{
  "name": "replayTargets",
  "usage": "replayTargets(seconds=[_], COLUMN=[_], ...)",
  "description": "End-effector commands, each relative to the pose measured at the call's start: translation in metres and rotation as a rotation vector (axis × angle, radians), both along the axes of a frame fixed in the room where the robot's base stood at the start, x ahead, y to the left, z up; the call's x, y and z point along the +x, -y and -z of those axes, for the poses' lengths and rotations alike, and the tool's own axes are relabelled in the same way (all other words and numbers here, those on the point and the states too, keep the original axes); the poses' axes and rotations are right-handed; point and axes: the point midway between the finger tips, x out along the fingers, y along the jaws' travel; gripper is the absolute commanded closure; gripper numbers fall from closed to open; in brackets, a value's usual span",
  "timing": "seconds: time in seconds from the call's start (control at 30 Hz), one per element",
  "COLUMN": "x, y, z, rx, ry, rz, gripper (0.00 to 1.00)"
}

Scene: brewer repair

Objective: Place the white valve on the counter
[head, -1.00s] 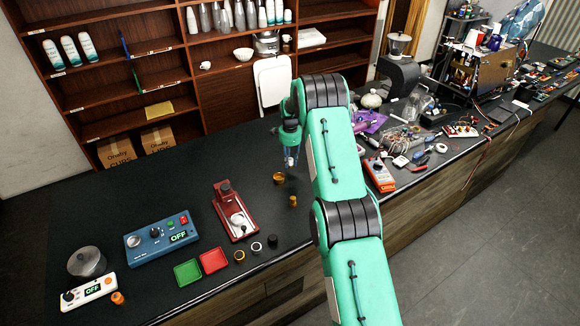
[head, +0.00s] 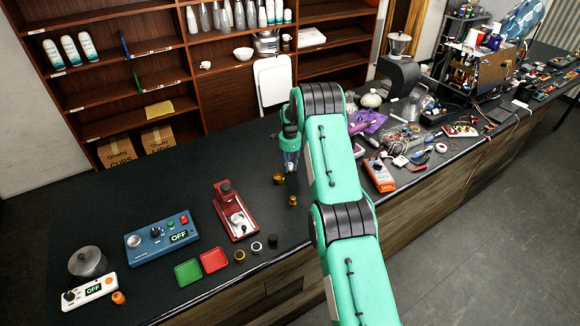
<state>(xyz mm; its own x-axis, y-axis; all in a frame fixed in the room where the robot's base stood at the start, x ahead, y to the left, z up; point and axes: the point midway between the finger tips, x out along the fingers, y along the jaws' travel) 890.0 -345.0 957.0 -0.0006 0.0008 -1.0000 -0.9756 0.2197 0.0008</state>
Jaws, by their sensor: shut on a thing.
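My gripper (head: 291,169) points down over the dark counter (head: 330,222), behind two small amber pieces. It is shut on a small pale thing that looks like the white valve (head: 291,164). The valve is mostly hidden by the fingers and too small to make out clearly. The gripper's tip is close to the counter top, but I cannot tell whether the valve touches it.
Amber pieces (head: 279,178) stand just in front of my gripper. A red device (head: 236,212), a blue control box (head: 161,238), green and red trays (head: 188,272) and several rings lie left. Tools and parts clutter the right.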

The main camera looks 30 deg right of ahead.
Motion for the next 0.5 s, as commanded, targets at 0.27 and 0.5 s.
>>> replayTargets(seconds=[0.27, 0.5], x=[-0.0001, 0.0], y=[0.0, 0.0], z=[0.0011, -0.0002], rx=[0.0, 0.0], ry=[0.0, 0.0], rz=[0.0, 0.0], gripper=[0.56, 0.56])
